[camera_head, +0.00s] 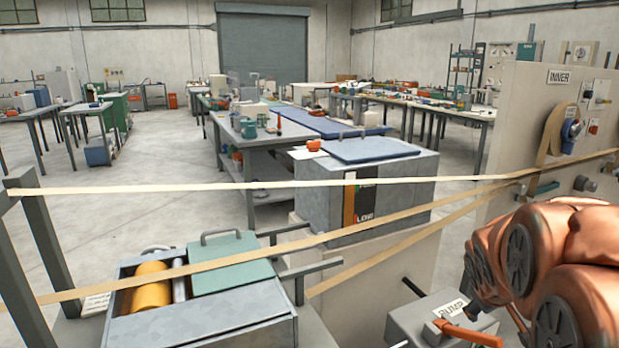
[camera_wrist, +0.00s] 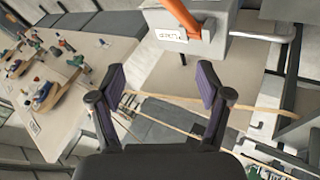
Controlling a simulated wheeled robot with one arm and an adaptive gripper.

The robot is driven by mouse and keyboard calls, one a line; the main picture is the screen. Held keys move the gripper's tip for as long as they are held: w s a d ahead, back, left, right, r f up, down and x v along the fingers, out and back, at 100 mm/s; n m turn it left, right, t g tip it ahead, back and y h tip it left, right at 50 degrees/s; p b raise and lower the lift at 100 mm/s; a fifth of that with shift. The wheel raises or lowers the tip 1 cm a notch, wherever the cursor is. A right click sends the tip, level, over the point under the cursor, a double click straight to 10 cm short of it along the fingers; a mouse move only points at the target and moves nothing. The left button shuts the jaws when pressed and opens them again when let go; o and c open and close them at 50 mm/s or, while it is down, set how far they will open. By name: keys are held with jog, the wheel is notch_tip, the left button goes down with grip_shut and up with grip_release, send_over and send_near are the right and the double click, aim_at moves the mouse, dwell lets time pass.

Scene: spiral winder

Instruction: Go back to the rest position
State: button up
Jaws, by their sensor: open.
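My gripper (camera_wrist: 160,84) shows in the wrist view with its two dark fingers wide apart and nothing between them. Pale tape strands (camera_wrist: 160,118) run across behind the fingers; I cannot tell how far off they are. The gripper is out of sight in the head view, where copper-coloured links of my arm fill the lower right. A grey box labelled PUMP (camera_head: 410,322) with an orange lever (camera_head: 468,333) stands beside these links. In the wrist view the orange lever (camera_wrist: 180,14) is at the top, beyond the fingertips, apart from them.
Tan tapes (camera_head: 255,186) stretch across the head view to a panel marked INNER (camera_head: 515,125). A grey tank (camera_head: 385,200) with a blue lid stands mid-view. An open box (camera_head: 215,328) with a yellow roller (camera_head: 151,288) and green lid is at lower left.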

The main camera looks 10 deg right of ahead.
jog(key=s+a+r+g+y+p, duration=0.2)
jog(key=s+a+p, duration=0.1)
jog(key=s+a, duration=0.5)
jog(key=s+a+r+g+y+p, duration=0.1)
jog(key=s+a+p, duration=0.3)
jog(key=s+a, duration=0.4)
jog(key=s+a+r+m+g+y+p, duration=0.1)
jog(key=s+a+r+g+y+p, duration=0.1)
jog(key=s+a, duration=0.6)
jog(key=shift+s+a+r+g+y+p, duration=0.25)
jog(key=shift+s+r+g+y+p, duration=0.1)
jog(key=shift+r+g+p, duration=0.65)
